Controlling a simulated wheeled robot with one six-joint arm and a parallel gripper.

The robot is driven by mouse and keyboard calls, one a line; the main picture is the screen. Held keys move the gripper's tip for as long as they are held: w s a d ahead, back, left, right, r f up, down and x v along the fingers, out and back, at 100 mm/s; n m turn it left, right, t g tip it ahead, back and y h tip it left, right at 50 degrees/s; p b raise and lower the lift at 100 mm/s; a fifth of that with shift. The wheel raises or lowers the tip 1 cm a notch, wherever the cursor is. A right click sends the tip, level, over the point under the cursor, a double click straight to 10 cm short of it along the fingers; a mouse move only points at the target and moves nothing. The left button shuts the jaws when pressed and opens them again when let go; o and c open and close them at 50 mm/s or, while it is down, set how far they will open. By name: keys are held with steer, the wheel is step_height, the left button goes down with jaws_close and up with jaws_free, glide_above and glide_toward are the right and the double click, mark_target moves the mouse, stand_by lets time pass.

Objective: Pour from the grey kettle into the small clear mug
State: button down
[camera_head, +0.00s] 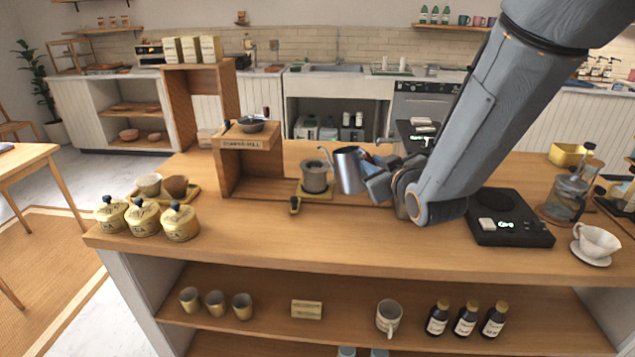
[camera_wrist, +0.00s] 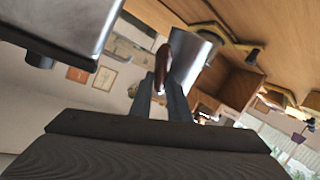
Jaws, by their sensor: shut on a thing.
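The grey metal kettle (camera_head: 349,170) is held above the wooden counter, right of centre, and looks slightly tilted. My gripper (camera_head: 378,184) is shut on its handle; the wrist view shows the fingers (camera_wrist: 163,95) around the brown handle (camera_wrist: 162,66) with the kettle body (camera_wrist: 192,58) beyond. A small grey, see-through-looking cup (camera_head: 315,178) stands just left of the kettle on a low tan stand. It may be the small clear mug; I cannot tell for sure. The kettle and cup look close, with no stream of water visible.
Three yellow canisters (camera_head: 143,219) and a small tray (camera_head: 165,198) are at the left. A black scale (camera_head: 508,218), glass carafe (camera_head: 566,195) and white cup (camera_head: 597,240) are at the right. The front middle counter is clear.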

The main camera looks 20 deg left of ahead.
steer(key=shift+s+d+f+m+t+y+b, duration=0.1)
steer(key=shift+f+m+t+y+b, duration=0.2)
steer(key=shift+f+b, duration=1.15)
steer(key=shift+d+f+m+t+y+b, duration=0.15)
steer(key=shift+f+m+t+y+b, duration=0.25)
steer(key=shift+b, duration=1.9)
steer(key=shift+s+d+f+m+t+y+b, duration=0.15)
steer(key=shift+f+t+b, duration=0.25)
steer(key=shift+f+b, duration=1.05)
steer(key=shift+w+r+b, duration=0.1)
steer(key=shift+r+b, duration=0.3)
steer(key=shift+r, duration=0.1)
step_height(320, 180, up, 5)
steer(key=p, duration=0.3)
steer(key=shift+a, duration=0.1)
